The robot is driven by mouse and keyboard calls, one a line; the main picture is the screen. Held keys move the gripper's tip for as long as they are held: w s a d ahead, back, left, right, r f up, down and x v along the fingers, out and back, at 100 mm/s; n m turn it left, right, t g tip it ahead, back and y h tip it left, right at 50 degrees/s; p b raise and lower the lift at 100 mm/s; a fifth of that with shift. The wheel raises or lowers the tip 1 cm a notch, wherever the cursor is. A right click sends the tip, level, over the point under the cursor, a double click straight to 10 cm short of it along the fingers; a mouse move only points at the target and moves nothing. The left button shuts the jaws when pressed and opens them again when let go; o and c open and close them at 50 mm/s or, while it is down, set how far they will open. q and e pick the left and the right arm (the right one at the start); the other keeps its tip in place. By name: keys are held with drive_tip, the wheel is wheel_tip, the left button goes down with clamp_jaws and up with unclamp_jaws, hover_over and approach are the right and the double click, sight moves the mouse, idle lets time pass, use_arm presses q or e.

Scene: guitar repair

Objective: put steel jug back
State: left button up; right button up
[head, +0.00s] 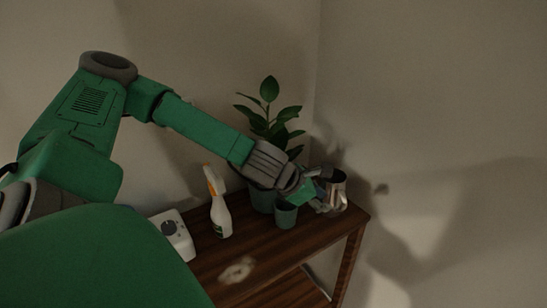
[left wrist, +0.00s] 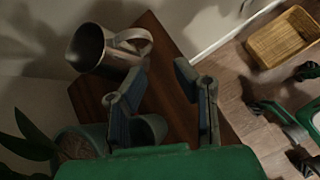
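The steel jug (head: 338,194) is at the far right corner of the wooden table (head: 262,243). In the left wrist view the jug (left wrist: 90,47) shows its open mouth, with its handle (left wrist: 136,40) towards the gripper. My left gripper (head: 318,192) is beside the jug in the head view and hides part of it. In the left wrist view my left gripper (left wrist: 163,76) has its fingers wide apart with nothing between them. One finger is close to the jug's handle; I cannot tell if they touch. My right gripper is not in view.
A potted plant (head: 270,125), a small green cup (head: 286,215), a spray bottle (head: 220,212) and a white device (head: 173,236) stand along the table's back. The front of the table is mostly clear.

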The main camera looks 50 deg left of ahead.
use_arm(q)
drive_tip(key=s+d+f+m+g, duration=0.3)
drive_tip(key=s+d+f+m, duration=0.35)
drive_tip(key=f+m, duration=0.25)
drive_tip(key=s+d+f+m+g, duration=0.1)
drive_tip(key=s+f+m, duration=0.2)
drive_tip(key=s+m, duration=0.3)
drive_tip(key=s+d+f+m+g+y, duration=0.1)
drive_tip(key=s+f+m+g, duration=0.1)
drive_tip(key=s+f+m, duration=0.2)
drive_tip(key=s+d+f+m+g+y, duration=0.1)
drive_tip(key=s+f+m+g, duration=0.1)
drive_tip(key=s+m, duration=0.8)
drive_tip(key=shift+s+f+m, duration=0.25)
drive_tip(key=shift+f+m, duration=0.25)
drive_tip(key=shift+f, duration=0.25)
wheel_tip(320, 180, down, 2)
drive_tip(key=shift+w+d+f+b, duration=0.15)
drive_tip(key=shift+f+b, duration=0.1)
drive_tip(key=shift+b, duration=1)
